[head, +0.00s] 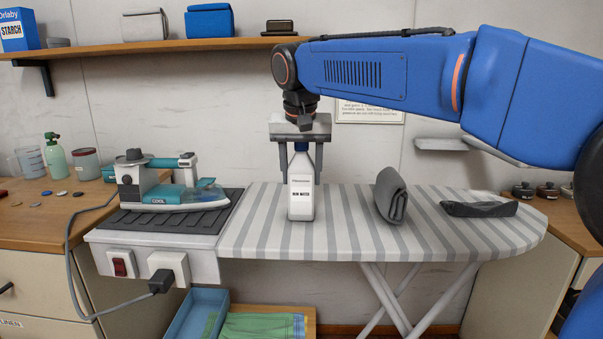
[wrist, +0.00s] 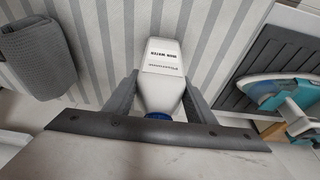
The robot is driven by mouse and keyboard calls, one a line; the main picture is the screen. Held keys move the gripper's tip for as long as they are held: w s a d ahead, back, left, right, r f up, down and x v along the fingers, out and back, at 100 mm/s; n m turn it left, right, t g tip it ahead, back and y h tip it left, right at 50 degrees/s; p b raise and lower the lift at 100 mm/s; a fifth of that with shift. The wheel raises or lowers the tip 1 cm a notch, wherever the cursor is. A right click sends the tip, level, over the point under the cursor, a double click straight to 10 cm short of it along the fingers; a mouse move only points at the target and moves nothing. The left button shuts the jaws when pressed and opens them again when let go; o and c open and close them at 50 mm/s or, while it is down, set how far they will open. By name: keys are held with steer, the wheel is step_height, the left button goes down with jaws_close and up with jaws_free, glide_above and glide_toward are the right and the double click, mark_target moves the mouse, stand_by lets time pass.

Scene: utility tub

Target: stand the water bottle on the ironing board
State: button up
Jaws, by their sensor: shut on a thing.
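The water bottle (head: 301,196) is white with a blue cap and a label reading "IRON WATER". It is upright over the left part of the striped ironing board (head: 350,238), with its base at or very close to the board's surface; I cannot tell for certain whether it touches. My gripper (head: 301,150) points down from above and is shut on the bottle near its neck. In the wrist view the bottle (wrist: 162,70) sits between the two fingers (wrist: 158,100), over the stripes. The cap is partly hidden by the gripper there.
A teal iron (head: 185,195) rests on a dark ribbed pad (head: 170,222) left of the bottle, its cord hanging down. A rolled grey cloth (head: 392,205) and a flat dark cloth (head: 480,209) lie to the right. A wooden shelf (head: 180,45) runs above. Free board shows around the bottle.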

steer(key=o, duration=1.4)
steer(key=shift+f, duration=0.1)
steer(key=shift+c, duration=0.2)
steer(key=v, duration=1.2)
steer(key=shift+d, duration=0.1)
